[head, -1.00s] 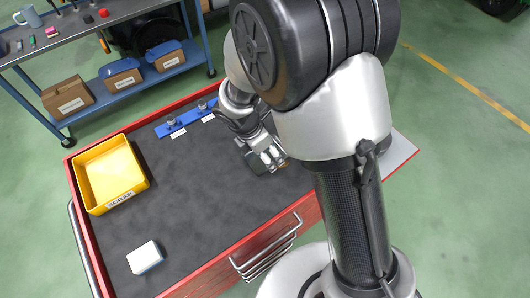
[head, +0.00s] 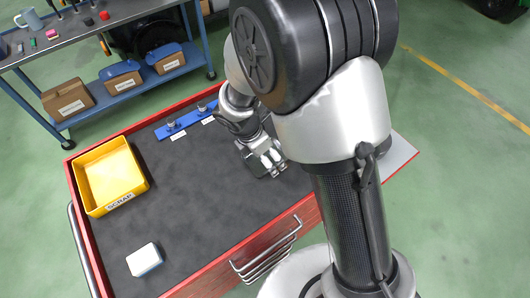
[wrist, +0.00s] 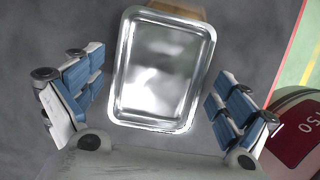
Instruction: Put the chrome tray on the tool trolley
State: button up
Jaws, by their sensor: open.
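The chrome tray (wrist: 163,70) is a shiny rectangular dish with rounded corners, seen from above in the wrist view. My gripper (wrist: 160,105) is open, with one blue-padded finger on each side of the tray and gaps between. Dark grey surface shows around the tray; I cannot tell whether the tray rests on it. The tool trolley (head: 190,205) is red-edged with a dark grey top. In the head view my gripper (head: 264,163) is over the trolley's right half, and the tray cannot be made out there.
A yellow SCRAP bin (head: 108,176) stands at the trolley's left, and a white block (head: 145,259) near the front. A blue rack (head: 185,122) lies along the back edge. A brown object (wrist: 178,12) shows partly behind the tray. The middle-left of the top is clear.

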aim_at(255, 165)
jog(key=p+v, duration=0.4)
jog(key=v, duration=0.8)
jog(key=s+d+r+m+y, duration=0.1)
jog(key=s+d+r+m, duration=0.4)
jog(key=d+r+m, duration=0.6)
jog(key=s+d+r+m+t+y, duration=0.1)
jog(key=s+d+r+m, duration=0.1)
jog(key=s+m, duration=0.4)
jog(key=s+d+r+m+t, duration=0.1)
jog(key=s+d+r+m, duration=0.2)
jog(key=s+m, duration=0.3)
jog(key=shift+s+r+m+t+y, duration=0.35)
jog(key=shift+r+m, duration=0.3)
jog(key=shift+m, duration=0.25)
jog(key=shift+w, duration=0.15)
jog(key=shift+f, duration=0.1)
